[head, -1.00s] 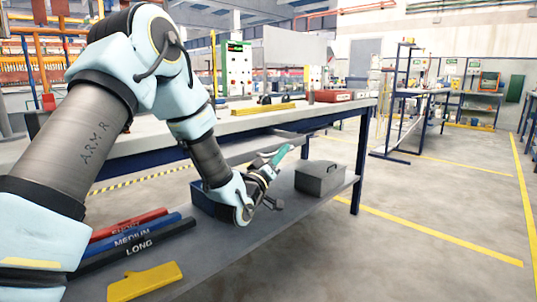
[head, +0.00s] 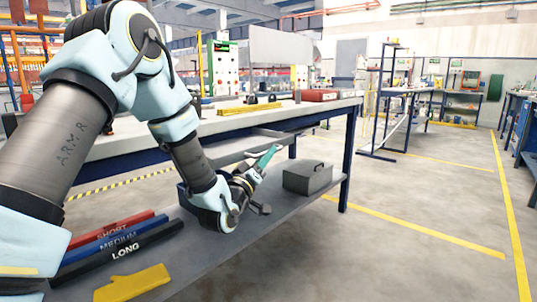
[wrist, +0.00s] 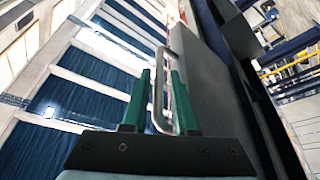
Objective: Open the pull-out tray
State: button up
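The pull-out tray (head: 268,136) is a grey panel under the near edge of the workbench, partly hidden by my arm. In the wrist view its grey front (wrist: 205,85) runs down the right of my fingers. A looped metal handle (wrist: 158,90) stands off that front. My gripper (head: 270,156) is at the tray, above the lower shelf. In the wrist view my two green fingers (wrist: 160,72) lie either side of the handle's bar, with narrow gaps showing, so it looks open around the bar. Whether one finger touches it is hard to see.
The workbench (head: 225,118) carries a yellow level and a red case (head: 319,95). On the lower shelf (head: 262,222) are a grey lidded box (head: 307,178), a blue bin partly behind my wrist, labelled bars (head: 120,247) and a yellow piece (head: 133,283). The floor at right is clear.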

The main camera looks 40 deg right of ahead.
jog(key=v, duration=0.9)
jog(key=shift+a, duration=0.2)
jog(key=shift+f, duration=0.1)
jog(key=w+a+f+n+y, duration=0.1)
jog(key=w+a+f+y, duration=0.4)
jog(key=a, duration=0.4)
jog(key=w+a+f+y, duration=0.3)
jog(key=w+a+y, duration=0.4)
jog(key=a, duration=0.3)
jog(key=s+a+f+n+g+y, duration=0.25)
jog(key=a+y, duration=0.25)
jog(key=a, duration=0.9)
jog(key=s+a+r+n+g+y, duration=0.15)
jog(key=s+a+g, duration=0.35)
jog(key=s+a, duration=0.55)
notch_tip(320, 180, up, 25)
jog(key=p, duration=2.4)
jog(key=shift+s+d+y+p, duration=0.25)
jog(key=shift+y+p, duration=0.1)
jog(key=shift+y, duration=0.1)
jog(key=shift+o, duration=0.3)
